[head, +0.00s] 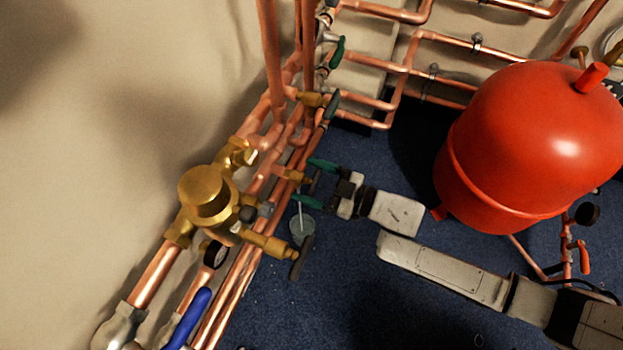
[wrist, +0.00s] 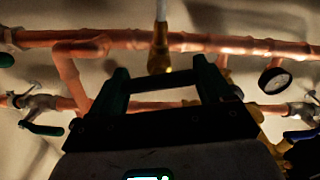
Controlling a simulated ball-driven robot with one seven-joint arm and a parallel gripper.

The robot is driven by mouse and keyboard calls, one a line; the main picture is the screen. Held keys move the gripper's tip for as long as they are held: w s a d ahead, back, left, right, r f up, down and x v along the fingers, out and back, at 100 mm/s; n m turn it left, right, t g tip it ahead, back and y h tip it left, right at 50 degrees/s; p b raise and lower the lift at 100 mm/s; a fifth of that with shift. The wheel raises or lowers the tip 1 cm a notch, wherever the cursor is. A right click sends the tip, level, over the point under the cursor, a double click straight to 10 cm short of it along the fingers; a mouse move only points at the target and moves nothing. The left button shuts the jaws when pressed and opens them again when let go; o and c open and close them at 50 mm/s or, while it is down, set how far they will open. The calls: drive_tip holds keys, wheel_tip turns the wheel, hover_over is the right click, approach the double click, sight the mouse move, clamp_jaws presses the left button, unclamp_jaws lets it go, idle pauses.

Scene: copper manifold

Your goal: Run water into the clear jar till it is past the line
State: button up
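The clear jar (head: 302,229) stands low beside the pipes in the head view, partly behind a green finger. A thin pale streak (head: 299,212) runs down into it and looks like water. Its line and water level are too small to make out. A brass tap (head: 291,175) with a dark handle is just left of my gripper (head: 315,184). My gripper's two green fingers are apart, one on each side of that handle; I cannot tell whether they touch it. In the wrist view my gripper (wrist: 162,88) also shows a wide gap, with a brass fitting (wrist: 159,50) beyond it.
Copper pipes (head: 155,265) line the wall at left. A red tank (head: 530,145) stands at right. Blue floor (head: 340,285) is open below my arm.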

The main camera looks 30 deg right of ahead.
drive_tip(key=c, duration=0.5)
drive_tip(key=shift+r+m+p, duration=0.2)
drive_tip(key=shift+m+p, duration=0.3)
drive_tip(key=shift+p, duration=0.3)
drive_tip(key=shift+m+p, duration=0.55)
drive_tip(key=shift+m, duration=0.25)
drive_tip(key=shift+f+m, duration=0.2)
drive_tip(key=shift+m, duration=0.1)
drive_tip(key=o, duration=1)
drive_tip(key=shift+d, duration=0.1)
